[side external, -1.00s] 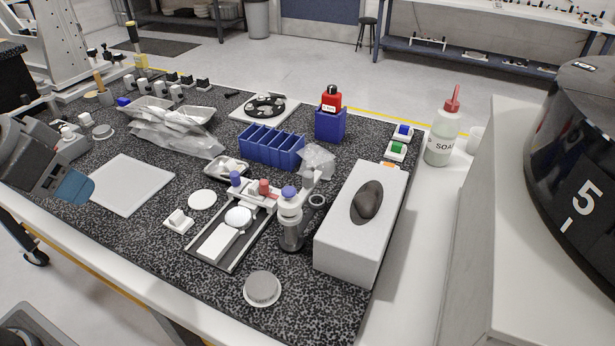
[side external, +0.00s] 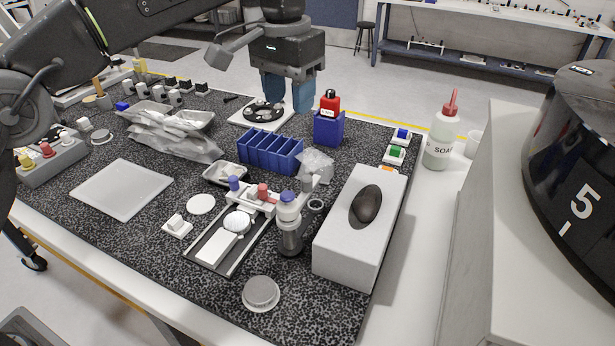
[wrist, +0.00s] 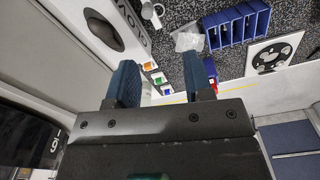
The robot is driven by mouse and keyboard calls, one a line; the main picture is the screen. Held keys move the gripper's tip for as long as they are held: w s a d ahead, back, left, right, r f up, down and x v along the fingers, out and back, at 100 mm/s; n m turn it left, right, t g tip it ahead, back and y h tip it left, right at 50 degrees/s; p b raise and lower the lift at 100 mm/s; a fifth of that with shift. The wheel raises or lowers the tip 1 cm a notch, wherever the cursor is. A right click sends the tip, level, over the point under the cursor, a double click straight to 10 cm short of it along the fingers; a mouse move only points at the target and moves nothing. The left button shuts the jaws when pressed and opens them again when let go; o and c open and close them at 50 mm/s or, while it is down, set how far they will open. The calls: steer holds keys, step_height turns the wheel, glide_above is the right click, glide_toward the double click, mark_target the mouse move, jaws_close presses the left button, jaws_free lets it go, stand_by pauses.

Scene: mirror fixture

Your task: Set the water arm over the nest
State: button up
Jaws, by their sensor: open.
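A white arm (side external: 252,200) with blue and red knobs sits on a grey post (side external: 291,238) right of a railed slide (side external: 197,252); I take it for the water arm. It reaches left across the slide's far end. A round white disc (side external: 237,222), which may be the nest, sits on the slide beside and in front of the arm, with a white block (side external: 217,247) nearer. I cannot tell whether the arm overhangs the disc. My gripper (side external: 289,98) is open and empty, high above the far side of the mat. Its blue fingers (wrist: 160,68) also show in the wrist view.
A blue divided bin (side external: 270,153) and a blue holder (side external: 328,128) with a red bottle stand behind the fixture. A clear bag (side external: 316,163) lies near the post. A white box (side external: 345,238) with a dark oval stands close on the right.

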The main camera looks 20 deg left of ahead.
mark_target(307, 177)
steer(key=d+f, duration=0.1)
steer(key=f, duration=0.9)
steer(key=d+f, duration=0.1)
steer(key=f, duration=0.5)
steer(key=shift+w+d, duration=0.3)
steer(key=shift+c, duration=0.3)
jaws_close()
